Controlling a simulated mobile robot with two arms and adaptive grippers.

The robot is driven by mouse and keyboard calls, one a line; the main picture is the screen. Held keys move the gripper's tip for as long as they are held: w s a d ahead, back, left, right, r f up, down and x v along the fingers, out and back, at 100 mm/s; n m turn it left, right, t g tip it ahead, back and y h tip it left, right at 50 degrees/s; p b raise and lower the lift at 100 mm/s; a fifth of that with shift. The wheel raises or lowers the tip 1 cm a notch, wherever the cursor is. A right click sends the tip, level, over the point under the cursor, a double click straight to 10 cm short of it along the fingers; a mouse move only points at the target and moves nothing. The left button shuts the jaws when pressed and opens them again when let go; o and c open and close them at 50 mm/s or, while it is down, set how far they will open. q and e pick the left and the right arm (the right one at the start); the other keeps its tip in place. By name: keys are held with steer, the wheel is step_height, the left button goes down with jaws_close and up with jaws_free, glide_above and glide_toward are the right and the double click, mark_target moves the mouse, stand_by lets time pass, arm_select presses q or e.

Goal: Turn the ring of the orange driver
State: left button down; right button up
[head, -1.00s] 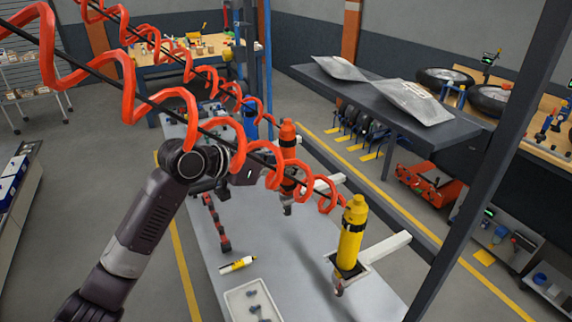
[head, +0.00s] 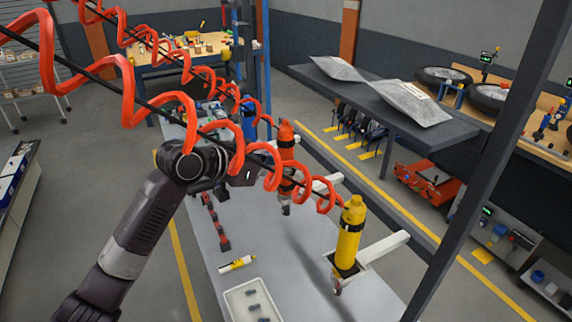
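The orange driver (head: 286,134) hangs upright over the grey table, with a dark middle and a dark tip pointing down. A red coiled hose passes in front of its middle, so its ring is not clearly visible. My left gripper (head: 246,173) is just left of the driver, at about the height of its dark middle. Its fingertips are partly hidden by the red coil, so I cannot tell whether they touch the driver or how far they are open. My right gripper is not in view.
A yellow driver (head: 349,235) hangs nearer, to the right. Red coiled hoses (head: 130,90) cross above my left arm. A yellow-and-black tool (head: 238,264) and a white tray (head: 236,305) with dark parts lie on the grey table (head: 300,275). A dark post (head: 490,150) stands at right.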

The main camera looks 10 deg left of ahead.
arm_select(q)
steer(key=shift+f+b, duration=0.3)
steer(key=shift+f, duration=0.85)
stand_by(1.9)
steer(key=c, duration=1.6)
jaws_free()
steer(key=shift+o, duration=0.4)
steer(key=shift+f, duration=0.2)
steer(key=v, duration=1.2)
steer(key=shift+r, duration=0.15)
